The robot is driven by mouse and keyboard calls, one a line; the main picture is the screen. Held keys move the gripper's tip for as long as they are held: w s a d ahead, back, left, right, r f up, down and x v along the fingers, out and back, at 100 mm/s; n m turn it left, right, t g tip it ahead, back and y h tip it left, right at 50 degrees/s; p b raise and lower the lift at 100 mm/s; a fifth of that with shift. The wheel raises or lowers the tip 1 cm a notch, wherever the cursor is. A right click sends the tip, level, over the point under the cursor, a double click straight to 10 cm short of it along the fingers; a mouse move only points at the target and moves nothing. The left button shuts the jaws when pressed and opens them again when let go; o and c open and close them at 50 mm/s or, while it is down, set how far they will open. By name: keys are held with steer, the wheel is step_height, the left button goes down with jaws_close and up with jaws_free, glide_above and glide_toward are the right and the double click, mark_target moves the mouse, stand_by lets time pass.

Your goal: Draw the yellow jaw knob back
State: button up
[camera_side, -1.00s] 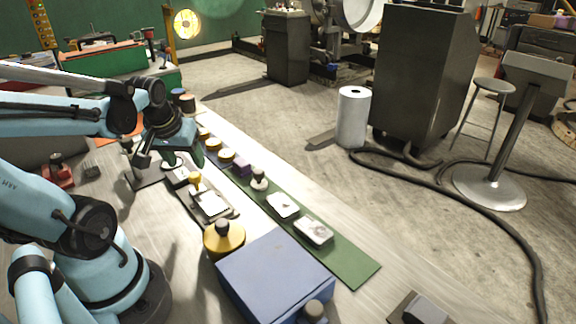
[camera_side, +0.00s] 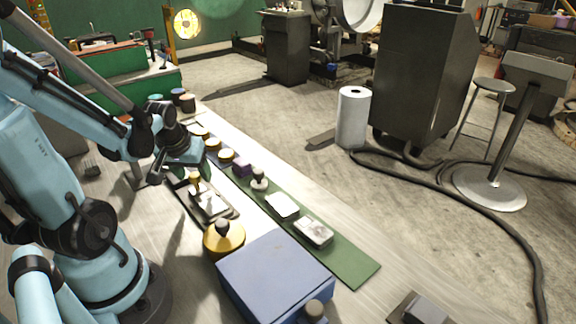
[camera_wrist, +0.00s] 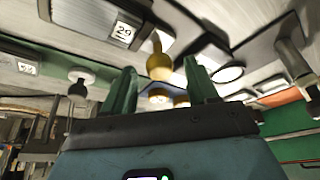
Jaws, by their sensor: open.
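The yellow jaw knob (camera_side: 194,181) stands up from a dark fixture (camera_side: 222,213) with a pale plate on the bench. My gripper (camera_side: 176,178) is just behind and left of the knob in the side view, tilted downward. In the wrist view, my two green fingers (camera_wrist: 160,75) are spread apart and empty. The yellow knob (camera_wrist: 159,66) appears between and just beyond their tips. I cannot tell whether either finger touches it. A grey block with a "29" label (camera_wrist: 122,31) lies beside the knob.
A yellow round pot with a dark knob (camera_side: 223,238) and a blue box (camera_side: 274,278) stand in front. Yellow-topped jars (camera_side: 213,143) stand behind.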

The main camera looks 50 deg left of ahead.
jaws_close()
steer(key=shift+a, duration=1.5)
jaws_free()
steer(key=shift+r, duration=0.1)
steer(key=v, duration=1.2)
